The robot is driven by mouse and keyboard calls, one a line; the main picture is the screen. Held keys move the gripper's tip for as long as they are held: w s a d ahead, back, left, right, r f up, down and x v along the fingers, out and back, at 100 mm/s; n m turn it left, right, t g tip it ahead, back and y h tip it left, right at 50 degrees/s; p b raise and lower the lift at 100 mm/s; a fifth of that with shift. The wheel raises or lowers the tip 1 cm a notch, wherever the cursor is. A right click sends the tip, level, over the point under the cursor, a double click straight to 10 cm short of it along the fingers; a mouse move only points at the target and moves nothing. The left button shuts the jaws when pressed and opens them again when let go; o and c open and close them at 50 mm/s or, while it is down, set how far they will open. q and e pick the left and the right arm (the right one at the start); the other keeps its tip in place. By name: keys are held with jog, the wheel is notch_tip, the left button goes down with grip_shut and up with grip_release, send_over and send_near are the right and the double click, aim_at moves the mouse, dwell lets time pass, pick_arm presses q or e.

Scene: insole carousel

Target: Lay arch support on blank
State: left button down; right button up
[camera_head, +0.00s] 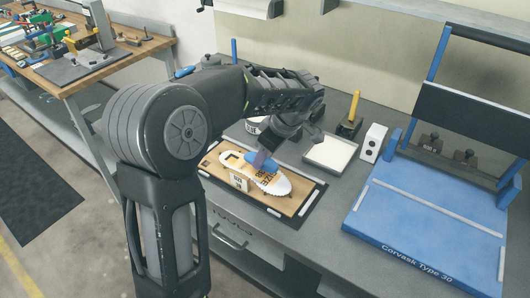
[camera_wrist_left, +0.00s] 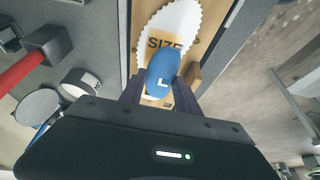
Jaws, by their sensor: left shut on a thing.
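The blank (camera_head: 283,186) is a white insole with a serrated edge and printed size lettering, lying on a wooden board. It also shows in the left wrist view (camera_wrist_left: 180,14). The arch support (camera_wrist_left: 162,66) is a blue oval piece marked L, also seen over the middle of the blank in the head view (camera_head: 265,166). My left gripper (camera_wrist_left: 160,92) is shut on the arch support, with one dark finger on each side. Whether the arch support touches the blank I cannot tell. My right gripper is in neither view.
A shallow pale tray (camera_head: 330,153), a white box with dark holes (camera_head: 373,142) and a blue press (camera_head: 425,215) stand to the right. A cluttered wooden bench (camera_head: 120,55) is at far left.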

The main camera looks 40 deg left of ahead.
pick_arm(q)
jog(key=shift+f+b, duration=0.6)
jog(key=shift+f, duration=0.75)
jog(key=c, duration=0.8)
grip_release()
jog(key=shift+r, duration=0.1)
jog(key=shift+v, duration=3.8)
jog(key=shift+d, duration=0.1)
